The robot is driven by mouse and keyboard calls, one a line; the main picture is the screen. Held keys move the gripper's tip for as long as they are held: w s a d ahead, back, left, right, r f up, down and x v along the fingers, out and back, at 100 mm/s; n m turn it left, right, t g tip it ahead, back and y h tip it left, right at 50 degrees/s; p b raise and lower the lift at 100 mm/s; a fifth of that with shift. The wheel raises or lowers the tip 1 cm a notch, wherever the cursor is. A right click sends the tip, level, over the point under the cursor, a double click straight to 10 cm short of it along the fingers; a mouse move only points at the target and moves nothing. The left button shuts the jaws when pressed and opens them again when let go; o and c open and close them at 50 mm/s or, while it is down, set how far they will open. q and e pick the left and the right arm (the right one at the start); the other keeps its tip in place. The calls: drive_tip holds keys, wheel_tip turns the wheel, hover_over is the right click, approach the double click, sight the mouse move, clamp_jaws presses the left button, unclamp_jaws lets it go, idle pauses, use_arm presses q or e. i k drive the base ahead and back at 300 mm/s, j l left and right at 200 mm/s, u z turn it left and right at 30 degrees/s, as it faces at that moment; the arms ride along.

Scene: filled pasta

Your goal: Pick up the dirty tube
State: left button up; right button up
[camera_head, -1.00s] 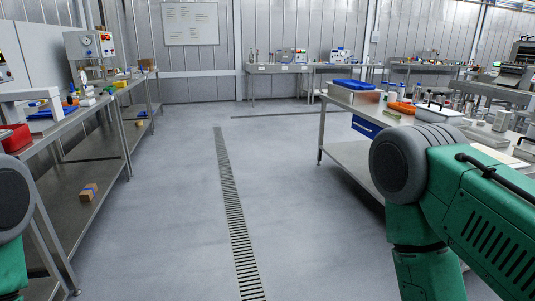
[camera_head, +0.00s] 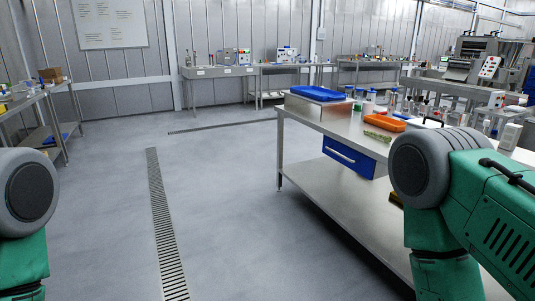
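I cannot pick out a dirty tube at this distance. Several small containers, among them a blue-capped jar (camera_head: 359,94), stand on the steel table (camera_head: 340,126) to the right, too small to tell if any is a tube. Green and grey links of my arms show at the lower left and lower right edges. Neither gripper is in view.
Benches line the left and the far wall (camera_head: 215,72). The floor (camera_head: 225,200) between is clear, with a drain grate (camera_head: 162,220).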

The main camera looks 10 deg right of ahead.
sight(387, 139)
drive_tip(key=i+l+z, duration=0.15)
drive_tip(key=i+z, duration=0.15)
drive_tip(key=i, duration=0.25)
drive_tip(key=i+z, duration=0.3)
drive_tip(key=i, duration=0.2)
drive_tip(key=i+j+z, duration=0.15)
drive_tip(key=i+z, duration=0.2)
drive_tip(key=i, duration=0.2)
drive_tip(key=i+j+z, duration=0.3)
drive_tip(key=i, duration=0.2)
